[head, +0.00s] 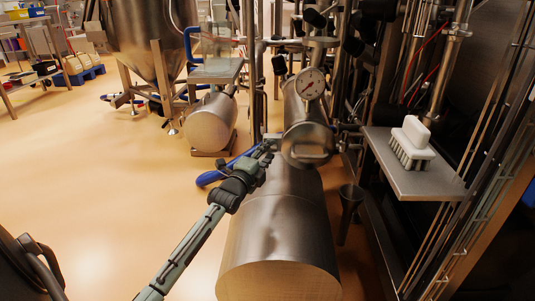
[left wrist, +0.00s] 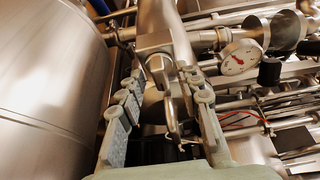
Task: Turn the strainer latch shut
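The strainer (head: 308,137) is a steel cylinder with a round end, lying above a large steel drum in the middle of the head view. A bar-like metal latch handle (left wrist: 172,100) shows in the left wrist view, with a squarish metal block at its upper end. My left gripper (head: 269,147) is at the strainer's left side. In the left wrist view my left gripper (left wrist: 163,80) is open, with its fingers apart on either side of the handle. Whether a finger touches the handle I cannot tell. My right gripper is not in view.
A dial gauge (head: 310,83) stands on the strainer, close to my left gripper. The large steel drum (head: 280,235) lies below. A shelf (head: 405,178) with a white brush (head: 412,143) is at the right. Pipes crowd behind.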

